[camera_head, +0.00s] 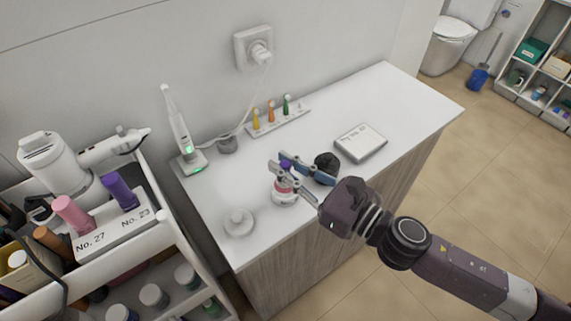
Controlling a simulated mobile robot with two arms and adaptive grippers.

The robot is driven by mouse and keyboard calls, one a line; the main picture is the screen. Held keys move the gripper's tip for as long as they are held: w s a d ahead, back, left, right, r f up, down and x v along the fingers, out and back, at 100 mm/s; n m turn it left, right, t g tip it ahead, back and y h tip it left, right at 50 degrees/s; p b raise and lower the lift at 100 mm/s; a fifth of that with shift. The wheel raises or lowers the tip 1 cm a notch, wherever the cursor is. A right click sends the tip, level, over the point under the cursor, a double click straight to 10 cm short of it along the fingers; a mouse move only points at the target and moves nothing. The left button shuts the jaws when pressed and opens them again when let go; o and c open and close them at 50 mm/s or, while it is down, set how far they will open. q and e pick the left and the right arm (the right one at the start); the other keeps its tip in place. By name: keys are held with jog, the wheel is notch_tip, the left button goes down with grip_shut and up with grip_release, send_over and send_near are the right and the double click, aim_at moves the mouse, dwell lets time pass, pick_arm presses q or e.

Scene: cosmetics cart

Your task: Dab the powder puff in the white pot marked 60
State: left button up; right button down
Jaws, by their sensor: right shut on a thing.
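My right gripper (289,172) reaches over the counter from the right. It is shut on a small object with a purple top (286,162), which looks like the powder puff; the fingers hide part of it. Directly below the fingers is a small white pot (284,198) with a pink area at its top. I cannot tell whether the pink is the puff or the pot's contents, or whether they touch. No marking 60 is readable. A white lid-like piece (238,222) lies to the left of the pot. My left gripper is not in view.
A dark round object (327,162) stands behind the gripper, near a white box (361,142). An electric toothbrush (180,130) and a rack of small brush heads (279,121) stand along the wall. A loaded cart (125,225) is at left. The counter's far right is clear.

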aim_at(285, 164)
jog(key=shift+f+b, duration=0.45)
jog(key=shift+f, duration=0.05)
dwell(0.5)
jog(key=shift+f, duration=0.2)
dwell(0.8)
notch_tip(285, 164, up, 7)
jog(key=p, duration=0.7)
jog(key=shift+r, duration=0.2)
jog(key=shift+f, duration=0.1)
dwell(0.5)
